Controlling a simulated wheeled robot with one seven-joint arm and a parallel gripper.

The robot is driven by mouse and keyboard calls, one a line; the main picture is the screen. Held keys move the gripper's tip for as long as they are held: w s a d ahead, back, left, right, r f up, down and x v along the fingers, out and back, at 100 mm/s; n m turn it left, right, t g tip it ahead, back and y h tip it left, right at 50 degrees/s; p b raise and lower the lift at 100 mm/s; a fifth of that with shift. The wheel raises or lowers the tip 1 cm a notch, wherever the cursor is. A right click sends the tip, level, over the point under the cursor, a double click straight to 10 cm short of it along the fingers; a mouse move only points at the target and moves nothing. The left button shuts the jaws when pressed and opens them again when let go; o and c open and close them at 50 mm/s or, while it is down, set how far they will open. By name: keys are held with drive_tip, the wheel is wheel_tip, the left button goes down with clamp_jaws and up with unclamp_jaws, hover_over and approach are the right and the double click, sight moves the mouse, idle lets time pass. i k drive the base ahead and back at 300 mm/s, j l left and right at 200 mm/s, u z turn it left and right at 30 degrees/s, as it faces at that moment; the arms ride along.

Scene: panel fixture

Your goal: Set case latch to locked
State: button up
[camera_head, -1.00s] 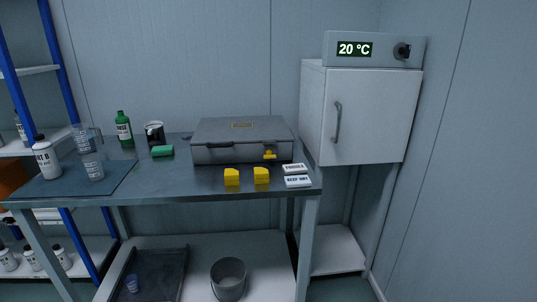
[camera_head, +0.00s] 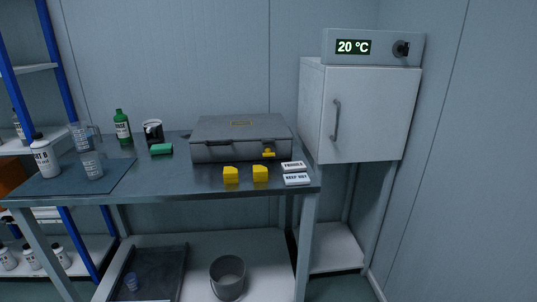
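A grey case (camera_head: 240,136) lies closed on the dark bench top, right of the bench's middle. Its yellow latch (camera_head: 268,153) is on the front face near the right end. The latch is small, and I cannot tell from here whether it is locked. A dark handle shows on the front face, left of the latch. My gripper is not in view.
Two yellow blocks (camera_head: 231,175) stand in front of the case. Two white signs (camera_head: 296,179) lie at the bench's right end. Bottles, beakers and a green sponge (camera_head: 161,149) are on the left. A white cabinet (camera_head: 367,115) stands right of the bench.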

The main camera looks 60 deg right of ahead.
sight(267, 153)
drive_tip(key=i+l+z, duration=0.15)
drive_tip(key=l, duration=0.2)
drive_tip(key=i+l+z, duration=0.15)
drive_tip(key=l, duration=0.2)
drive_tip(key=i+l+z, duration=0.15)
drive_tip(key=l, duration=0.2)
drive_tip(key=i+l+z, duration=0.15)
drive_tip(key=l, duration=0.15)
